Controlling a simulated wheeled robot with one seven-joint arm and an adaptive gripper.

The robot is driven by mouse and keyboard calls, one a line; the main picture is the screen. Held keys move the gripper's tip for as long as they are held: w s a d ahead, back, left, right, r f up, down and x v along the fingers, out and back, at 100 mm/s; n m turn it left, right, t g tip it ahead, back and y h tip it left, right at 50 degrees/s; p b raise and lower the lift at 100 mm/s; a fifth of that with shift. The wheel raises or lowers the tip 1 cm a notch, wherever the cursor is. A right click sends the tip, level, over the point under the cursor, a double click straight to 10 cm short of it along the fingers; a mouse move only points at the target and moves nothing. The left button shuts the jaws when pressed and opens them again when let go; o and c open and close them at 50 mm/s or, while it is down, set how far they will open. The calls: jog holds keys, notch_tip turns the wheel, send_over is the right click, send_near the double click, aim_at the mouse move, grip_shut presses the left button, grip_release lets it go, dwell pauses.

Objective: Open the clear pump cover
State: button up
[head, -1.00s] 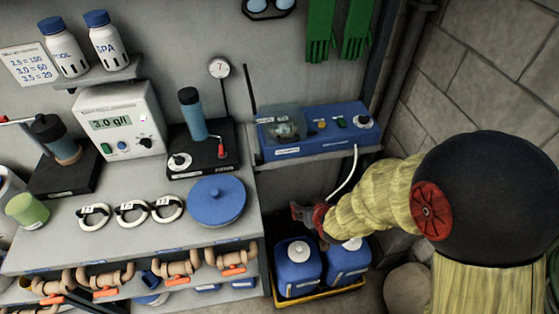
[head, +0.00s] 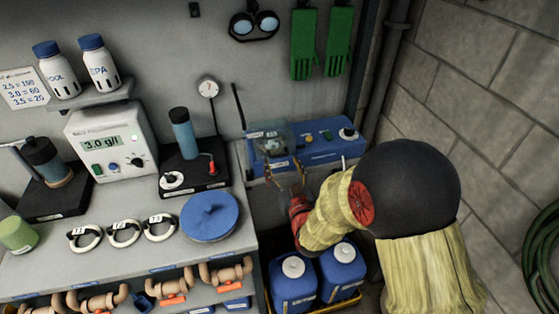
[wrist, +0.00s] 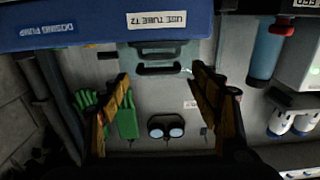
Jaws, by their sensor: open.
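The blue dosing pump (head: 312,150) sits on a wall shelf at the right of the bench. Its clear cover (head: 268,136) is over the left part of the pump; whether it is fully down is hard to tell. My gripper (head: 288,175) is open and empty in front of the pump, just below the cover. In the wrist view, the pump's blue front (wrist: 95,25) fills the top. The clear cover with a dark handle (wrist: 158,70) lies between the two fingers of my gripper (wrist: 160,78), with no contact visible.
Knobs and a switch (head: 327,135) are on the pump's right. Blue canisters (head: 293,278) stand below. Green gloves (head: 303,45) and goggles (head: 254,24) hang above.

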aim_at(279, 140)
jog(key=shift+x, duration=1.7)
jog(key=shift+c, duration=0.5)
jog(key=c, duration=1.4)
